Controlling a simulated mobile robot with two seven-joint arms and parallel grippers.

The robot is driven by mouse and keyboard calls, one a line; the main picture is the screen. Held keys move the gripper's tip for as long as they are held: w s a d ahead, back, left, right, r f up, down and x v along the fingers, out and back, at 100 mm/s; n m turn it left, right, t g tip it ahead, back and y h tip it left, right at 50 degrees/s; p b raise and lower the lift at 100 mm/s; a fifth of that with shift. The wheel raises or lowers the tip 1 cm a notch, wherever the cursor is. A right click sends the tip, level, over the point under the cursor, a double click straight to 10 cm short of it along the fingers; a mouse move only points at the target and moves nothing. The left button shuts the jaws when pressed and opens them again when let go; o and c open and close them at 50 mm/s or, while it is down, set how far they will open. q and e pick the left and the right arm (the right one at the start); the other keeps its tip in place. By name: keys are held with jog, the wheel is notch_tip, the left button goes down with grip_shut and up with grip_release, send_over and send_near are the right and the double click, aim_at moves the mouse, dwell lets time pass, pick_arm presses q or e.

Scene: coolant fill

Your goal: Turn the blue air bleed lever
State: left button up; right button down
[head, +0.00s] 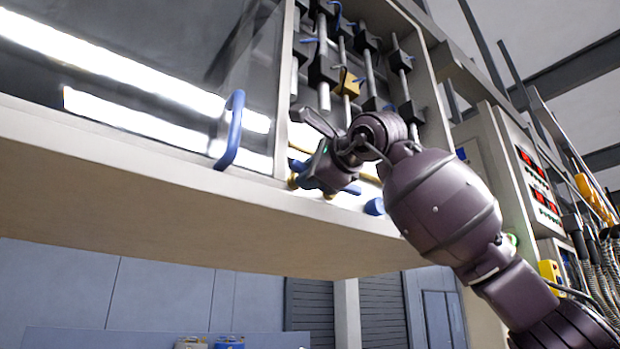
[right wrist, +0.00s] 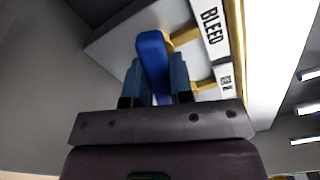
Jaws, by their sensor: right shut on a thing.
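The blue air bleed lever (right wrist: 152,55) shows in the right wrist view, between the two fingers of my right gripper (right wrist: 155,80). The gripper is shut on it. A white label reading "BLEED" (right wrist: 211,25) sits beside the lever, next to yellow pipework. In the head view my right gripper (head: 298,172) reaches into the open cabinet bay at its lower edge. There the gripper and wrist mostly hide the lever. My left gripper is in neither view.
A cabinet with a glass panel and a blue door handle (head: 230,130) is left of my right gripper. Black valve blocks and pipes (head: 322,70) fill the bay above. A panel with red displays (head: 535,180) stands at the right. A blue knob (head: 374,207) is near my wrist.

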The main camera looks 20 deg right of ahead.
jog(key=m, duration=0.2)
jog(key=m+b, duration=0.1)
jog(key=m, duration=0.1)
jog(key=shift+f+m, duration=0.2)
jog(key=shift+m, duration=0.1)
jog(key=m+b, duration=0.1)
jog(key=m, duration=0.3)
jog(key=shift+a+m+b, duration=0.1)
jog(key=shift+m+b, duration=0.2)
jog(key=shift+b, duration=0.1)
jog(key=m+b, duration=0.1)
jog(key=m, duration=0.2)
jog(key=shift+m, duration=0.3)
jog(key=shift+a+m, duration=0.1)
jog(key=shift+m, duration=0.6)
jog(key=c, duration=1)
grip_release()
jog(key=shift+s, duration=0.15)
